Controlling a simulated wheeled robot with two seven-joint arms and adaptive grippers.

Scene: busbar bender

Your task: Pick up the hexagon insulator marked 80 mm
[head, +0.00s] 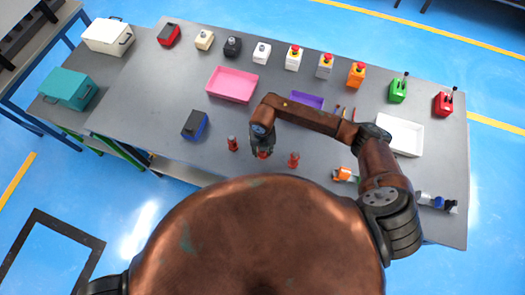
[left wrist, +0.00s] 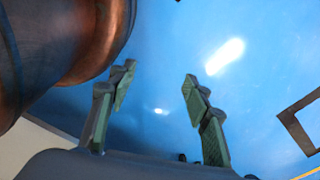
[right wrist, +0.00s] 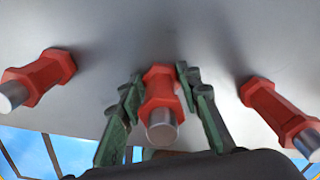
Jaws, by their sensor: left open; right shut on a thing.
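Three red hexagon insulators with silver ends stand in a row near the front edge of the grey table (head: 330,165). In the head view they are the left one (head: 233,143), the middle one (head: 264,155) and the right one (head: 293,159). My right gripper (right wrist: 160,82) is shut on the middle insulator (right wrist: 160,95), a finger on each side; the outer two (right wrist: 40,75) (right wrist: 278,108) stand apart from it. No size mark is readable on any of them. My left gripper (left wrist: 158,82) is open and empty over the blue floor.
A pink tray (head: 232,84), a purple tray (head: 307,99) and a white tray (head: 400,135) lie behind. A blue-black box (head: 195,125) stands left of the insulators. An orange part (head: 345,174) lies to the right. Several switches line the back edge.

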